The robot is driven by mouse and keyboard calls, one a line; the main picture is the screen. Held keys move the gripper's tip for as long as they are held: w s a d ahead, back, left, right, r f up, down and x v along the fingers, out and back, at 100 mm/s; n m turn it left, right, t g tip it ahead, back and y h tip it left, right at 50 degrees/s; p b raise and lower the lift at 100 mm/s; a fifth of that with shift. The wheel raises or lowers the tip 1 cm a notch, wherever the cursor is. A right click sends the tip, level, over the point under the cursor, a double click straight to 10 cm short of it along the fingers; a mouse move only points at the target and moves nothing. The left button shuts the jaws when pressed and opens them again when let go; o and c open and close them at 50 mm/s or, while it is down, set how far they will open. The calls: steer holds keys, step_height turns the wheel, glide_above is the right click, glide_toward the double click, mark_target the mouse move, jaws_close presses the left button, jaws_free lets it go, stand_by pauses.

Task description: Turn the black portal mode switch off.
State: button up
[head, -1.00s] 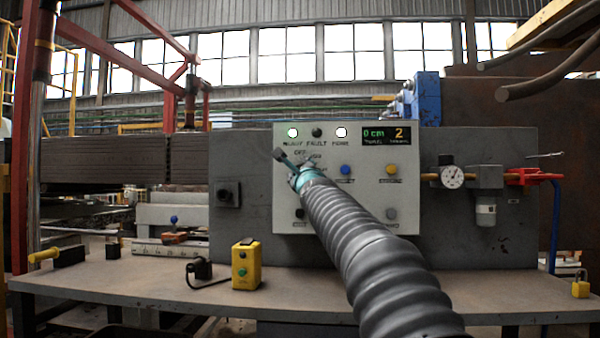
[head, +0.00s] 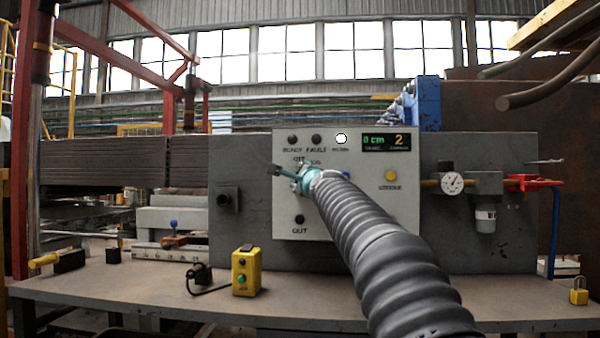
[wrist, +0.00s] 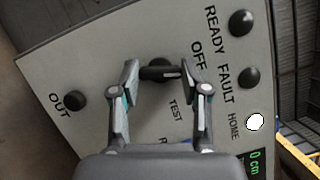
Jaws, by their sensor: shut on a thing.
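The black portal mode switch (wrist: 159,70) is a dark knob on the grey control panel (wrist: 110,50). In the wrist view my gripper (wrist: 160,74) has its two fingers on either side of the knob, shut on it. A pale mark on the knob points toward the OFF label; TEST and a partly hidden label starting with R lie beside it. In the head view my gripper (head: 286,172) is at the panel's left part, and it and my arm hide most of the switch. The READY lamp (head: 292,139) and FAULT lamp (head: 316,139) are dark; the HOME lamp (head: 341,139) is lit white.
The display (head: 386,141) reads 0 cm and 2. A yellow button (head: 391,175) and the black OUT knob (head: 299,219) are on the panel. A yellow button box (head: 246,271) stands on the bench (head: 330,300). A gauge (head: 452,183) is at right.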

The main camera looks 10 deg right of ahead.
steer(key=n+g+p, duration=0.1)
steer(key=n+p, duration=0.2)
steer(key=shift+r, duration=0.15)
steer(key=shift+n, duration=0.3)
stand_by(0.3)
steer(key=o, duration=1.1)
steer(key=shift+o, duration=0.2)
steer(key=shift+s, duration=0.1)
steer(key=s+d, duration=0.1)
steer(key=s, duration=1)
steer(key=shift+s+d, duration=0.15)
steer(key=shift+s, duration=0.25)
